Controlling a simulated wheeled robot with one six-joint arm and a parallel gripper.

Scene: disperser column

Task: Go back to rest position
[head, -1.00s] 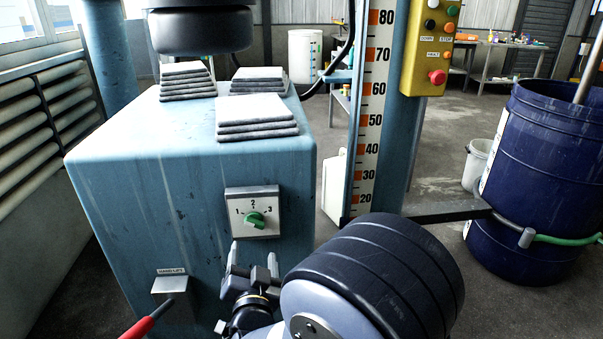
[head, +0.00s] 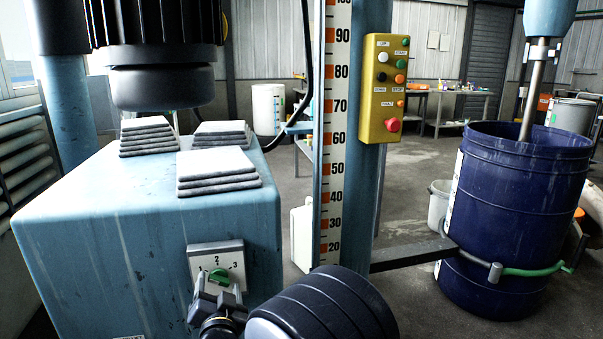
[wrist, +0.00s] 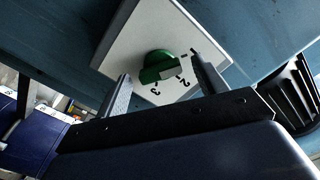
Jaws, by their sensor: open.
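The green rotary knob (head: 219,276) sits on a pale switch plate (head: 231,258) on the front of the blue machine housing (head: 130,235). Digits 2 and 3 show beside it. My gripper (head: 219,287) is in front of the plate, at the knob's lower edge in the head view. In the wrist view my gripper (wrist: 160,70) is open, with one finger on either side of the green knob (wrist: 156,66) in the picture. Whether the fingers touch the knob or plate I cannot tell. No object shows held between them.
Stacked grey pads (head: 217,172) lie on the housing under a dark motor head (head: 162,88). A scale column (head: 335,130) with a yellow button box (head: 387,90) rises to the right. A blue drum (head: 510,215) stands at the right, with a clamp arm (head: 412,254) and green hose nearby.

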